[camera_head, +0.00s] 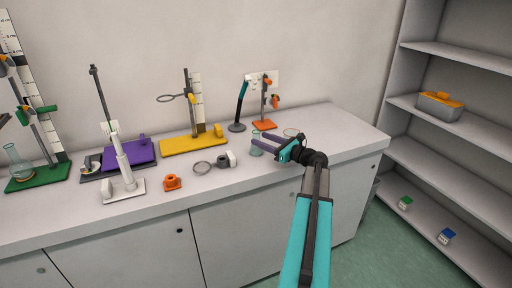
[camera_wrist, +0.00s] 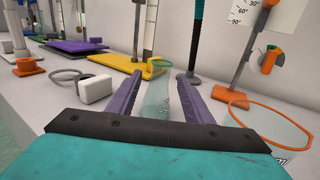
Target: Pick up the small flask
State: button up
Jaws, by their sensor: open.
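A small clear glass flask (camera_head: 256,149) stands on the bench near its front right part. In the wrist view the flask (camera_wrist: 157,100) shows faintly between my two purple fingers, with a greenish rim at its top. My gripper (camera_head: 257,137) is open, its fingers spread on either side of the flask; it also shows in the wrist view (camera_wrist: 154,78). I cannot tell whether either finger touches the glass. The flask's lower part is hidden behind the gripper body in the wrist view.
Another flask (camera_head: 18,167) stands on a green base at the far left. A yellow stand (camera_head: 192,146) and an orange-based stand (camera_head: 264,124) are behind.

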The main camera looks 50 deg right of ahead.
jog(key=shift+w, duration=0.5)
jog(key=shift+a, duration=0.1)
grip_shut()
